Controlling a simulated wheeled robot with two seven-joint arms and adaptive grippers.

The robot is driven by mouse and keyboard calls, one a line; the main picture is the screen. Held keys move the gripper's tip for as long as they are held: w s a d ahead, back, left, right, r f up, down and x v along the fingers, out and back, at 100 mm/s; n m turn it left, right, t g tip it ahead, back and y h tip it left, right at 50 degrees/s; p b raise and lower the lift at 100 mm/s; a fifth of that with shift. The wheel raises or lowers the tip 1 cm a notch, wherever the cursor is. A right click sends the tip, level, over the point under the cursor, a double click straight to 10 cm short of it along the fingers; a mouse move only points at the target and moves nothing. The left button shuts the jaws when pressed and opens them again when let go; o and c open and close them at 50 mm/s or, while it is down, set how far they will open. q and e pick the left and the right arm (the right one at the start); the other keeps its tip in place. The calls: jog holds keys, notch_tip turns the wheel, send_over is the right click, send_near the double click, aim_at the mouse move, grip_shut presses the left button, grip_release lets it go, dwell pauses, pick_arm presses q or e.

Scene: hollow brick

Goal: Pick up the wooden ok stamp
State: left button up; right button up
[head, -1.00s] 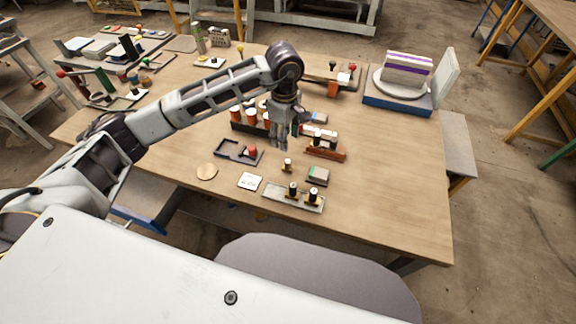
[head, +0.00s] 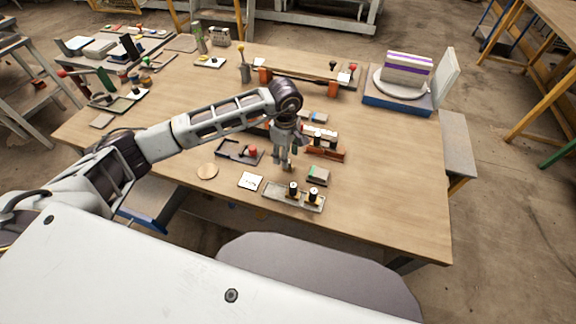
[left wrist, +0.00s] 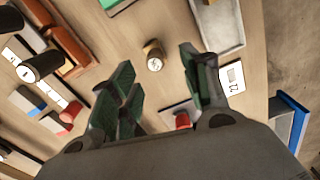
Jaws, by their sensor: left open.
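The small wooden stamp (left wrist: 153,55) stands on the table in the left wrist view, with a pale marked top that is too small to read. In the head view it shows just below my left gripper (head: 284,161), partly hidden by the fingers (head: 278,156). My left gripper is open and empty, pointing down over the stamp. In the left wrist view the stamp appears between and beyond the two green-padded fingers, apart from both.
A grey tray (head: 272,193) with two black-handled stamps, a green-topped pad (head: 318,175) and a white card (head: 250,181) lie near the stamp. A dark tray (head: 228,150) with a red-knobbed piece is left. A reddish rack (head: 326,153) is right. Table room is free farther right.

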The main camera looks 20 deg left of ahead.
pick_arm(q)
jog(key=shift+f, duration=0.35)
jog(key=shift+w+d+f, duration=0.1)
jog(key=shift+d+f, duration=0.1)
jog(key=shift+f, duration=0.45)
notch_tip(320, 180, down, 3)
jog(key=shift+r+p, duration=0.15)
jog(key=shift+p, duration=0.3)
jog(key=shift+w+f, duration=0.1)
jog(key=shift+f, duration=0.25)
pick_arm(e)
jog(key=shift+s+a+r, duration=0.2)
jog(key=shift+s+a, duration=0.1)
jog(key=shift+a, duration=0.2)
jog(key=shift+s+a+r, duration=0.2)
jog(key=shift+s+a, duration=0.05)
jog(key=shift+a, duration=0.2)
pick_arm(q)
grip_shut()
pick_arm(e)
jog(key=shift+w+d, duration=0.15)
jog(key=shift+w, duration=0.65)
